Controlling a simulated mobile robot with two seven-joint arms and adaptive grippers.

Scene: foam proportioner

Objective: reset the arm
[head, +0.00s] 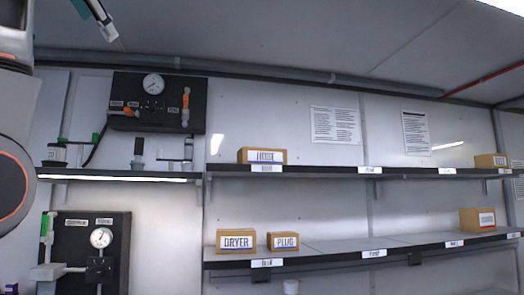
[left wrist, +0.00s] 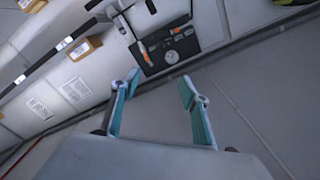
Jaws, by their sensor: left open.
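My left gripper (head: 97,18) shows at the top left of the head view, raised near the ceiling, with only part of its fingers in the picture. In the left wrist view its two teal fingers (left wrist: 160,84) stand wide apart with nothing between them. Behind the fingers is the black upper panel (left wrist: 167,48) with a gauge and orange-handled valves. The same upper panel (head: 158,102) hangs on the wall in the head view, below and right of the gripper, apart from it. My right gripper is in neither view.
A lower gauge panel (head: 92,250) is on the left wall. Shelves on the right hold labelled boxes: hose (head: 262,156), dryer (head: 236,241) and plug (head: 283,241), plus others at the far right. A pipe (head: 240,68) runs along the wall top. Much shelf space is clear.

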